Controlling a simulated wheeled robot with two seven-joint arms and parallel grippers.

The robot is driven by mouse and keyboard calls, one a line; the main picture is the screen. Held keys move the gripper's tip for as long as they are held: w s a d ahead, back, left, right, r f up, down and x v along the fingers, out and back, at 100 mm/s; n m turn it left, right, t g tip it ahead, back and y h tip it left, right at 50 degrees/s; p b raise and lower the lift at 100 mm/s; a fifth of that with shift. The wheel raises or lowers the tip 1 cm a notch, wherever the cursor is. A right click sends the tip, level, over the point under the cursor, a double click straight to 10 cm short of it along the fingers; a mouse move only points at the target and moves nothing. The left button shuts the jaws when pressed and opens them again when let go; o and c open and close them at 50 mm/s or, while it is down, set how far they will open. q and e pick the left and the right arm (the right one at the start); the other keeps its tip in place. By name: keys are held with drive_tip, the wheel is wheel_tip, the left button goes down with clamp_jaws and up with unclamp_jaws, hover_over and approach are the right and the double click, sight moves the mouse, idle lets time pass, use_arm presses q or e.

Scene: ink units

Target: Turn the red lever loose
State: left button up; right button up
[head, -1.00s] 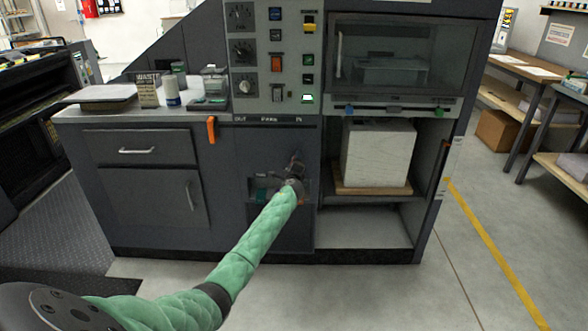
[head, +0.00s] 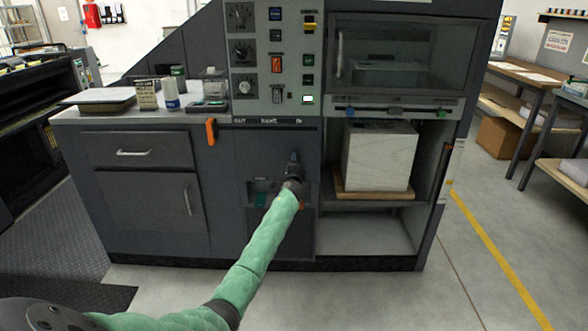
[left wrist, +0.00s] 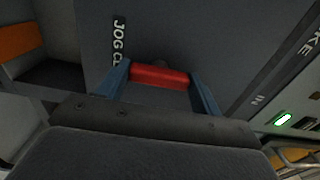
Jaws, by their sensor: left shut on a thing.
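The red lever (left wrist: 158,76) shows in the left wrist view as a short red bar, on a dark panel beside a "JOG" label. My left gripper (left wrist: 161,74) has one blue finger at each end of the bar and is shut on it. In the head view my left gripper (head: 294,160) is at the front panel of the dark press, below the control column. The lever is hidden there behind the gripper and wrist. My right gripper is not in view.
An orange handle (head: 211,130) sticks out from the counter edge left of the gripper. A white paper stack (head: 377,160) on a wooden board sits in the open bay to the right. The floor in front is clear.

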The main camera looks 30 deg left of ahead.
use_arm(q)
drive_tip(key=shift+f, duration=0.1)
drive_tip(key=o, duration=1)
drive_tip(key=shift+p+v, duration=0.3)
drive_tip(key=shift+v, duration=3.65)
drive_tip(key=shift+n, duration=0.3)
